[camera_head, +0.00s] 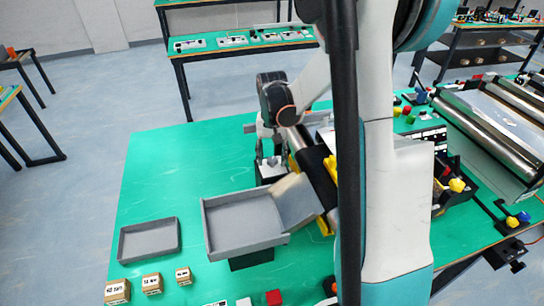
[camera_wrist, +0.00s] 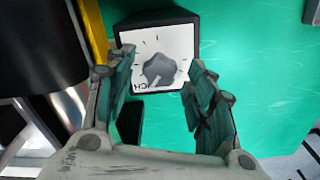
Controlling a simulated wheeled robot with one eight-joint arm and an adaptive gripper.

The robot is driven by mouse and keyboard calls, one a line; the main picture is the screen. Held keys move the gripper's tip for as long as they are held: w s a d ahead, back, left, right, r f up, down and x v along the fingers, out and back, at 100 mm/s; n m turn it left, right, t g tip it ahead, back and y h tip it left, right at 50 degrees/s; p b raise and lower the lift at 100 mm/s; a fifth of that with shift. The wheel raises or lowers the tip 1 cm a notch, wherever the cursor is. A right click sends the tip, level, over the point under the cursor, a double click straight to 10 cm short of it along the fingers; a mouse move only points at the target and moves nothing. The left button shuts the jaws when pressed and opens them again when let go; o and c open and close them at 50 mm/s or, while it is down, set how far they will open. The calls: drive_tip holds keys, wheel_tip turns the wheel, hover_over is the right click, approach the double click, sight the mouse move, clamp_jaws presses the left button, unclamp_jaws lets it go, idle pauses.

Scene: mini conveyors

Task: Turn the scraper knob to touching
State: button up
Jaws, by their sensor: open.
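The scraper knob (camera_wrist: 159,69) is a grey, lobed dial on the white face of a dark box (camera_wrist: 157,18). Short tick marks surround it, and a pale pointer line on it points down and slightly left in the wrist view. Part of the lettering on the face shows at its lower edge. My gripper (camera_wrist: 161,57) is open, with one finger on each side of the knob and visible gaps to it. In the head view my gripper (camera_head: 269,150) is over the white-faced box (camera_head: 268,172) beside the conveyor; the knob itself is too small to make out there.
A mini conveyor with yellow side parts (camera_head: 327,222) and a sloping metal chute (camera_head: 297,199) stands right of the box. A grey tray (camera_head: 213,240) and a smaller tray (camera_head: 122,246) are in front. Small labelled boxes (camera_head: 151,284) line the near edge. The green table's left side is clear.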

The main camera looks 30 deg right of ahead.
sight(272, 159)
drive_tip(key=c, duration=1.1)
drive_tip(key=shift+o, duration=0.2)
drive_tip(key=shift+n, duration=0.8)
drive_tip(key=o, duration=1.1)
drive_tip(key=shift+c, duration=0.2)
wheel_tip(272, 159, up, 12)
